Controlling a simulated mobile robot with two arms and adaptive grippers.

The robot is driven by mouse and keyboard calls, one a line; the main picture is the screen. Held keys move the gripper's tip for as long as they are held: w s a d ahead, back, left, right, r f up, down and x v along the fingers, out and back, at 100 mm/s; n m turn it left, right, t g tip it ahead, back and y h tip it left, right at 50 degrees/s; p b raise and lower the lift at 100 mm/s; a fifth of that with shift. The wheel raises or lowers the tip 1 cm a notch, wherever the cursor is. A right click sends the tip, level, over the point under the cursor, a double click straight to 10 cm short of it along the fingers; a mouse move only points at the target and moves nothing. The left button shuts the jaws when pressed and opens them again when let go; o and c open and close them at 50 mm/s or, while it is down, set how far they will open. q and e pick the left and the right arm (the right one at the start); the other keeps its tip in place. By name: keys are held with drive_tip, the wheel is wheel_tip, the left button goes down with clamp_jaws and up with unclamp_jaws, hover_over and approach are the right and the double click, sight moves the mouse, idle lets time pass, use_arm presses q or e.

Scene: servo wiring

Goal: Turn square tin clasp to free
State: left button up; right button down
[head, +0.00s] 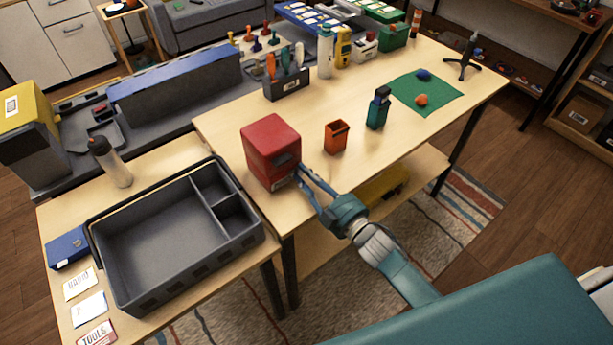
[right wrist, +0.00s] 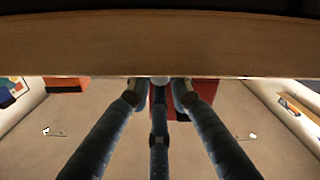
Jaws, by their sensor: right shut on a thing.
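A red square tin (head: 268,145) stands upright at the front edge of the wooden table in the head view. A dark clasp plate (head: 284,159) shows on its side facing my right arm. My right gripper (head: 299,172) reaches in from the lower right, with its fingertips at that side, low by the plate. In the right wrist view its fingers (right wrist: 160,88) close around a small grey piece, which I take as the clasp; part of the red tin (right wrist: 206,96) shows behind. The fingertips hide most of the clasp, so its angle cannot be told. My left gripper is out of view.
An orange cup (head: 336,137) and a teal bottle (head: 378,108) stand right of the tin. A grey divided tray (head: 165,280) is to the left on a lower table. A tool holder (head: 287,85) stands behind. The tabletop between holder and cup is clear.

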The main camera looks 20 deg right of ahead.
drive_tip(key=shift+n, duration=0.5)
drive_tip(key=shift+r, duration=0.1)
drive_tip(key=c, duration=1.6)
unclamp_jaws()
drive_tip(key=shift+a, duration=0.1)
drive_tip(key=shift+s, duration=0.1)
drive_tip(key=shift+s, duration=0.3)
drive_tip(key=v, duration=1.1)
drive_tip(key=shift+s+d, duration=0.1)
drive_tip(key=shift+d, duration=0.1)
